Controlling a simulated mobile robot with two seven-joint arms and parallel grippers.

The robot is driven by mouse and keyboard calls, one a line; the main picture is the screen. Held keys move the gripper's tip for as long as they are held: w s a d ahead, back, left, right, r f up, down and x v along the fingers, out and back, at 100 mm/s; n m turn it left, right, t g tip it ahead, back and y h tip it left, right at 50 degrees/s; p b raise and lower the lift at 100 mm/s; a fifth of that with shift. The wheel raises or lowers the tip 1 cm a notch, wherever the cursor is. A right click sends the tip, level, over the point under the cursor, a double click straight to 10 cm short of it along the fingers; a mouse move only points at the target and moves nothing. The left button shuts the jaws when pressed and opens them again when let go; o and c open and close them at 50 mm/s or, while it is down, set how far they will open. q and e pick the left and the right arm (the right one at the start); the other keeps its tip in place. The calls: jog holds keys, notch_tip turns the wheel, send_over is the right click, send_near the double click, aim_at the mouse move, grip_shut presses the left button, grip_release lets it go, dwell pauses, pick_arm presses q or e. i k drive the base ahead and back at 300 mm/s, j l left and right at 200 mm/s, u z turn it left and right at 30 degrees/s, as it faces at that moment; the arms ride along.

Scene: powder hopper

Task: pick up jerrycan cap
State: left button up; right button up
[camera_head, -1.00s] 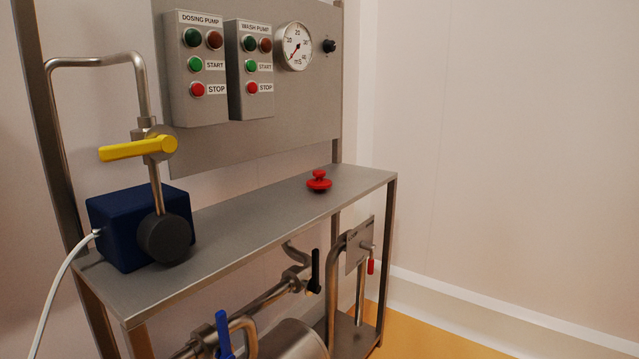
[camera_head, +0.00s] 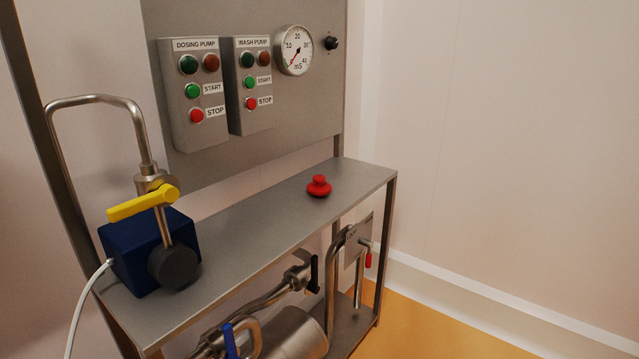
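A red round cap with a knob on top (camera_head: 319,187) sits on the steel shelf (camera_head: 262,215), toward its right end. It looks like the jerrycan cap and stands upright, with nothing touching it. Neither of my grippers shows in the head view.
A dark blue pump box (camera_head: 130,255) with a yellow-handled valve (camera_head: 143,203) and pipe stands at the shelf's left end. A panel with pump boxes (camera_head: 195,95) and a gauge (camera_head: 294,50) rises behind. Pipes and valves fill the space below. The shelf's middle is clear.

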aim_at(318, 189)
jog(key=i+l+u, duration=0.1)
jog(key=i+l, duration=0.2)
jog(key=i+l+u, duration=0.15)
jog(key=i+l, duration=0.15)
jog(key=l, duration=0.2)
jog(key=i+l+u, duration=0.1)
jog(key=i+l, duration=0.2)
jog(key=l, duration=0.15)
jog(key=i+l+u, duration=0.1)
jog(key=i+l, duration=0.15)
jog(key=l, duration=0.2)
